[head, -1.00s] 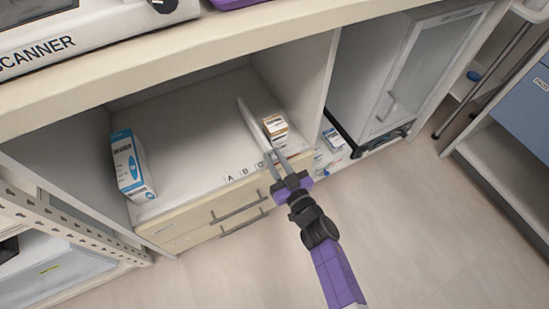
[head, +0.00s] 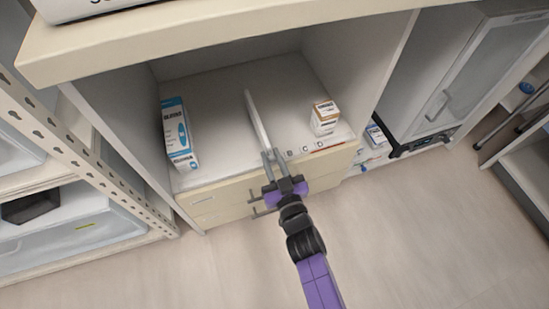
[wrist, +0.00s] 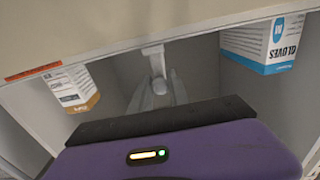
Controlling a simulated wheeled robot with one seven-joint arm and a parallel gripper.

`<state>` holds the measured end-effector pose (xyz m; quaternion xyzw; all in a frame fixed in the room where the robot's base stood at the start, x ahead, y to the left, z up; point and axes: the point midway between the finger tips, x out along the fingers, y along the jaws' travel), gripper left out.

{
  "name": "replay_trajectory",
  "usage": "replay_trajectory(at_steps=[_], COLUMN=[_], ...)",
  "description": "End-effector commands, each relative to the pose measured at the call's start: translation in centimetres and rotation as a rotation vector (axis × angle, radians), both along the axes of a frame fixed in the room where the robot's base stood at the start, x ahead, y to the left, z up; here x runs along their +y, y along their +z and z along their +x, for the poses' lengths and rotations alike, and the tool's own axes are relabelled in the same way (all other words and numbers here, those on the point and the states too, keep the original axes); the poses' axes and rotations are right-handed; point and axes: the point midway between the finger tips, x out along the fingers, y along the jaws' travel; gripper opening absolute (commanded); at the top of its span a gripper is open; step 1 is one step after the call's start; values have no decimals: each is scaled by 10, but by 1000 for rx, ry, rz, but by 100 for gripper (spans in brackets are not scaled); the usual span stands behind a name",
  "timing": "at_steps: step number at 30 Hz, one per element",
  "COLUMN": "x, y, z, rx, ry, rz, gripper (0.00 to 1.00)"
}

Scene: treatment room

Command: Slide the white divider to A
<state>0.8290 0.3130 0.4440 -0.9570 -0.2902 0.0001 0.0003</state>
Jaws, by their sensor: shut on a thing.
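The white divider (head: 257,120) stands upright on the cabinet shelf, running front to back between two boxes. My gripper (head: 270,158) is at its front end, at the shelf's front edge, and is shut on it. In the wrist view the divider's pale front end (wrist: 153,60) shows between my fingers. A row of small letter labels (head: 304,152) lies on the front edge, just right of my gripper. The letters are too small to read surely now, and my gripper may cover part of the row.
A blue-and-white gloves box (head: 178,135) stands left of the divider, with shelf room between. A small white-and-brown box (head: 324,117) stands to the right. Drawer handles (head: 265,204) stick out below the shelf. A perforated metal rack (head: 75,140) stands at left.

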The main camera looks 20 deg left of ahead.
Motion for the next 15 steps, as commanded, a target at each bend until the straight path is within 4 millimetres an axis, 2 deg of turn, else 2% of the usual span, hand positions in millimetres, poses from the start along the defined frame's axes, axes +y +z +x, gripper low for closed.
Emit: replay_trajectory(at_steps=[8,9,12,15], x=[5,6,6,5], y=[0,0,0,0], z=[-4,-5,-5,-4], rx=[0,0,0,0], ry=[11,12,12,10], rz=[0,0,0,0], gripper=[0,25,43,43])
